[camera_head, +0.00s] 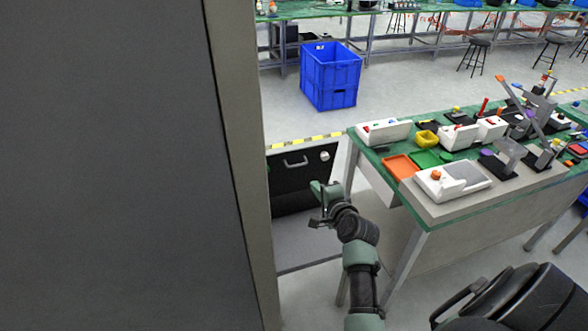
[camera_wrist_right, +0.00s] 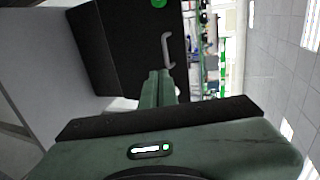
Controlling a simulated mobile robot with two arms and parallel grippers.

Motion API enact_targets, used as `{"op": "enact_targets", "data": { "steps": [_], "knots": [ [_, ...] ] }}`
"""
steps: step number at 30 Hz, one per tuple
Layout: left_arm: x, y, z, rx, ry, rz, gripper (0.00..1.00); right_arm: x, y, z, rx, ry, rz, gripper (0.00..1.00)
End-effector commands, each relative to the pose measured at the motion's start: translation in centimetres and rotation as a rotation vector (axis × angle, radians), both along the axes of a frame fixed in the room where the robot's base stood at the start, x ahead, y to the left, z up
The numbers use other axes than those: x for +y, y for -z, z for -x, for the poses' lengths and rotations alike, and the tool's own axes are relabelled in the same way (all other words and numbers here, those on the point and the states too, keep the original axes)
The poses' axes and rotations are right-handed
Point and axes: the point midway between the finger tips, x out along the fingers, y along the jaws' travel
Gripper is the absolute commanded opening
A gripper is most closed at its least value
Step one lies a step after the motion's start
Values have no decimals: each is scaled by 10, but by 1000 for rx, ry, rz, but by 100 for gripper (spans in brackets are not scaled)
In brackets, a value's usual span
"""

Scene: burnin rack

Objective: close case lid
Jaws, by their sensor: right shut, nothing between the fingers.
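A black case (camera_head: 290,202) with a grey handle (camera_head: 295,161) and a round white knob stands left of the green table in the head view. The black case (camera_wrist_right: 105,45) also fills the upper left middle of the right wrist view, with its grey handle (camera_wrist_right: 167,50) and a green round spot. I cannot tell which panel is the lid or how far it is open. My right gripper (camera_head: 316,187) is shut and empty, in front of the case's right part. Its green fingers (camera_wrist_right: 158,84) lie together just below the handle in the wrist view; contact is unclear. My left gripper is not in view.
A large dark grey panel (camera_head: 105,170) with a lighter edge blocks the left side. A green-topped table (camera_head: 480,215) with trays and devices stands close on the right. Blue crates (camera_head: 330,75) stand on the floor behind. Open floor lies beyond the case.

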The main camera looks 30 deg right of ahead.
Motion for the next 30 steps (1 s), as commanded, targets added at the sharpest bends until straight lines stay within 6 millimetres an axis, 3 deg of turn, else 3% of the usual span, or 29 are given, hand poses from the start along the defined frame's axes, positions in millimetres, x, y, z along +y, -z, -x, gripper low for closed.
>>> {"op": "enact_targets", "data": {
  "steps": [1,10,18,30],
  "knots": [
    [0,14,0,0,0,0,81,-2,8,-11,-5,-1,1,0],
    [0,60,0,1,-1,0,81,-14,29,-64,-2,-2,3,0],
    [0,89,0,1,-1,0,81,-22,31,-103,-1,-1,4,0],
    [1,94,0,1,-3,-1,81,-25,28,-115,2,-1,3,0]
  ]
}}
